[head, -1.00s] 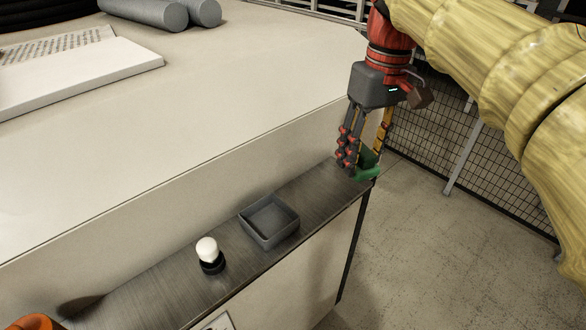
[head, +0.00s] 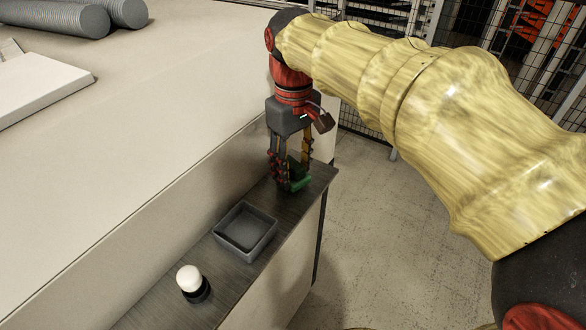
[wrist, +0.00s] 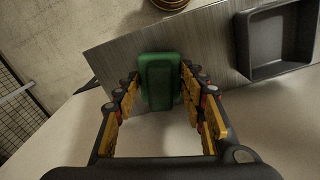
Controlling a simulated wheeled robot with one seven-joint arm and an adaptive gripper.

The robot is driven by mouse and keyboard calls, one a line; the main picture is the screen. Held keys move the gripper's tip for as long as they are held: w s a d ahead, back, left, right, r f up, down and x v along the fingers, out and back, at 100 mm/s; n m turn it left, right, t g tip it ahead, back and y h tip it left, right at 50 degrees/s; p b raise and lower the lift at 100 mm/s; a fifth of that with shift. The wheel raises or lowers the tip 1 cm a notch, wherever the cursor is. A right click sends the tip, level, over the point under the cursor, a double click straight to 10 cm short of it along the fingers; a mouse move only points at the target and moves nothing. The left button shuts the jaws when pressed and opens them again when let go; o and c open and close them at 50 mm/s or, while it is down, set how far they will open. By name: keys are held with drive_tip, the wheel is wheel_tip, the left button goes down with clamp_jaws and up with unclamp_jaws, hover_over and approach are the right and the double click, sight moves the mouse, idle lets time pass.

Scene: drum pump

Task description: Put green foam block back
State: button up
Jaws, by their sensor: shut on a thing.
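The green foam block (head: 298,178) is between the fingers of my gripper (head: 291,172), low over the far part of the narrow dark metal shelf (head: 318,178). In the wrist view, the green block (wrist: 160,80) sits between the two finger pads of my gripper (wrist: 160,95), which is shut on it. I cannot tell whether the block touches the shelf. A grey square tray (head: 246,232) stands on the shelf, nearer than the gripper. The tray looks empty, and it also shows in the wrist view (wrist: 243,50).
A white-topped knob on a black base (head: 191,282) stands on the shelf, nearer than the tray. A large pale worktop (head: 150,130) rises along the shelf's left side. The floor lies open to the right, with mesh fencing behind.

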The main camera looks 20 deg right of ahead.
sight(294, 164)
drive_tip(key=shift+f, duration=0.65)
drive_tip(key=o, duration=1)
wheel_tip(294, 164, up, 12)
drive_tip(key=shift+b, duration=0.75)
